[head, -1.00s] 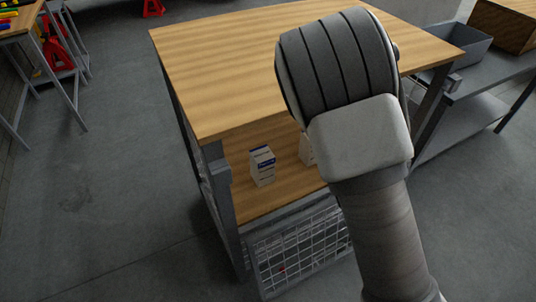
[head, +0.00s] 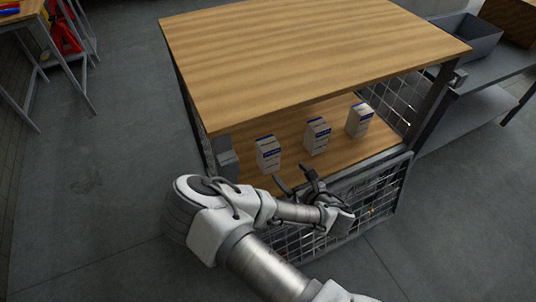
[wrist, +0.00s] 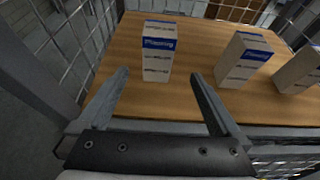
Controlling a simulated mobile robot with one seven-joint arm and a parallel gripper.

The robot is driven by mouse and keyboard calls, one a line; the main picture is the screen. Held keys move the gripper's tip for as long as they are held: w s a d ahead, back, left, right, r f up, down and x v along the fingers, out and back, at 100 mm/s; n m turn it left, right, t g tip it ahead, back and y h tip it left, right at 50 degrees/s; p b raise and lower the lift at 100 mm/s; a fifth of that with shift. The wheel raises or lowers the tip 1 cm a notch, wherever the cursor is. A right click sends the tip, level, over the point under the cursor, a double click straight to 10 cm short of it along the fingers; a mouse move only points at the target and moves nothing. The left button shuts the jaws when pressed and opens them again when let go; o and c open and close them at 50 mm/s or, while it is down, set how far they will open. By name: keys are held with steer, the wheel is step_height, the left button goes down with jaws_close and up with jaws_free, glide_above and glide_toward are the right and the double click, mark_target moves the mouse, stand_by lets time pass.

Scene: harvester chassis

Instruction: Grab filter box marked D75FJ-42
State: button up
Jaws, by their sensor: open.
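Three white filter boxes with blue bands stand upright in a row on the lower wooden shelf: a left box (head: 268,154), a middle box (head: 316,136) and a right box (head: 359,119). Their printed markings are too small to read, so I cannot tell which is D75FJ-42. My gripper (head: 294,178) is open and empty at the shelf's front edge, in front of the left and middle boxes. In the wrist view the left box (wrist: 158,55) stands beyond and between my open fingers (wrist: 160,76), apart from them. The middle box (wrist: 243,62) and right box (wrist: 300,72) stand to its right.
The wooden top (head: 310,50) overhangs the lower shelf (head: 292,160). A grey bin (head: 465,38) sits on a bench at the right. Open floor (head: 90,170) lies left.

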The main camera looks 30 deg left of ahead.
mark_target(272, 157)
steer(key=b+x, duration=0.3)
steer(key=x, duration=0.8)
steer(key=shift+w+a+f, duration=0.1)
steer(key=shift+a+f, duration=0.05)
steer(key=shift+f, duration=0.05)
steer(key=b+x, duration=0.1)
steer(key=x, duration=0.1)
steer(key=b+x, duration=0.1)
steer(key=x, duration=0.1)
steer(key=shift+a+f, duration=0.1)
steer(key=shift+f, duration=0.25)
steer(key=shift+w+a+f, duration=0.1)
steer(key=shift+w+a, duration=0.05)
steer(key=shift+a, duration=0.2)
steer(key=c, duration=1.6)
